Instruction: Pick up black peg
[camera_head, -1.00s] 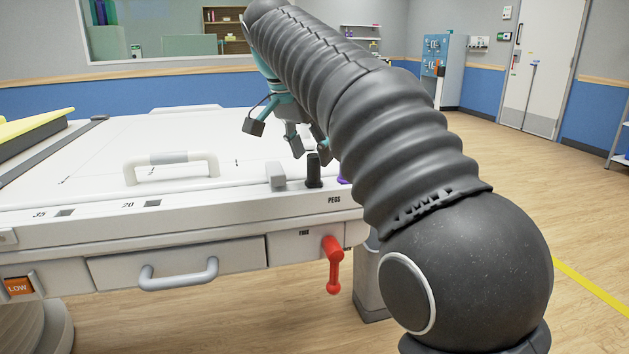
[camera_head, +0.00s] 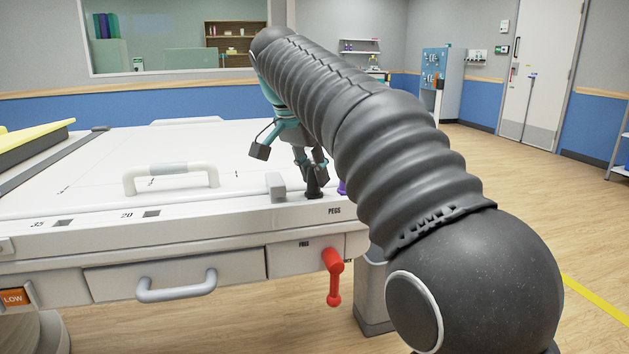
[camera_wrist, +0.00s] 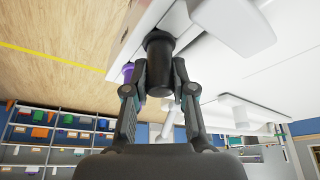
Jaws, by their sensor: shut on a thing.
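The black peg (camera_head: 314,191) stands upright at the front edge of the white table, by the PEGS label. In the wrist view the black peg (camera_wrist: 158,52) lies between the two fingers. My gripper (camera_head: 315,172) comes down on it from above and is shut on it; the wrist view also shows my gripper (camera_wrist: 160,92) with a finger on each side. The peg's base appears to be still at the table surface. The fingers hide part of its upper end.
A grey peg (camera_head: 276,187) stands just left of the black one, and a purple peg (camera_head: 342,187) is partly hidden at right. A white handle (camera_head: 170,174) rises from the table top. A red lever (camera_head: 333,275) and a drawer (camera_head: 175,275) are on the front.

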